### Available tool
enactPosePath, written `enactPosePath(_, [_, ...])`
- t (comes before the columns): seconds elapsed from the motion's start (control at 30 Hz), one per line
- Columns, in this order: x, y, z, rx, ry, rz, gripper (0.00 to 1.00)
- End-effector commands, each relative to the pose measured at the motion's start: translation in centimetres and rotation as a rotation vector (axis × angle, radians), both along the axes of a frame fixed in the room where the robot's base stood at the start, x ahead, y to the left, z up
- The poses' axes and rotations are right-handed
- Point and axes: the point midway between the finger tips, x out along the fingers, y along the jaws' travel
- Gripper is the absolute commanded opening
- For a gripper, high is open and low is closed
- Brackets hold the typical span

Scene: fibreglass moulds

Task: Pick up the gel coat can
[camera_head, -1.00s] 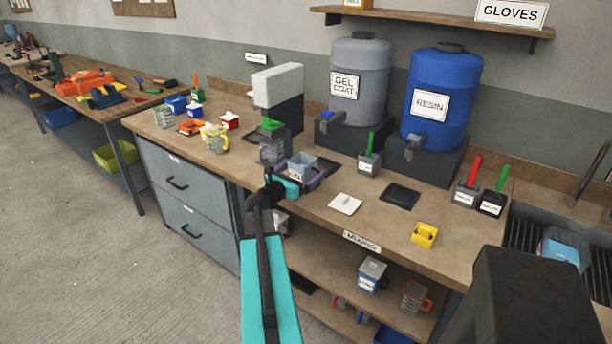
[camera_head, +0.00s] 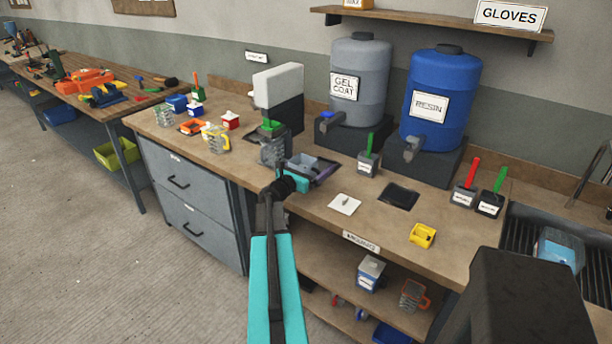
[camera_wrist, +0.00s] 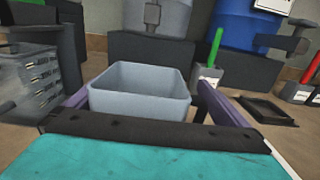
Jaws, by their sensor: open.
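A grey, square, open-topped can (camera_head: 303,163) stands on the bench below the grey gel coat drum; I take it for the gel coat can, though no label on it is readable now. In the wrist view the empty-looking can (camera_wrist: 140,92) is straight ahead, between two purple fingers. My gripper (camera_head: 310,170), teal with purple fingers, is open around the can. One finger (camera_wrist: 145,98) lies on each side, and a gap seems to show at the right. The can's lower front is hidden by my gripper.
A clear measuring jug (camera_head: 273,150) stands close on the left, by a white and black machine (camera_head: 278,95). A grey pot with a green handle (camera_head: 368,160) is to the right. Behind are the gel coat drum (camera_head: 360,75) and blue resin drum (camera_head: 440,95).

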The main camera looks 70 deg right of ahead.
Motion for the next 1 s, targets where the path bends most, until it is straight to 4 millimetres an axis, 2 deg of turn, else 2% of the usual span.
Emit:
enactPosePath(0.37, [-0.02,0.01,-0.01,0.0,0.0,0.0,0.98])
enactPosePath(0.6, [-0.04,0.01,-0.01,0.0,0.0,-0.001,0.58])
enactPosePath(0.67, [-0.06,0.01,0.14,-0.002,0.001,-0.001,0.51])
enactPosePath(1.0, [-0.07,0.0,0.26,-0.002,0.001,-0.001,0.51])
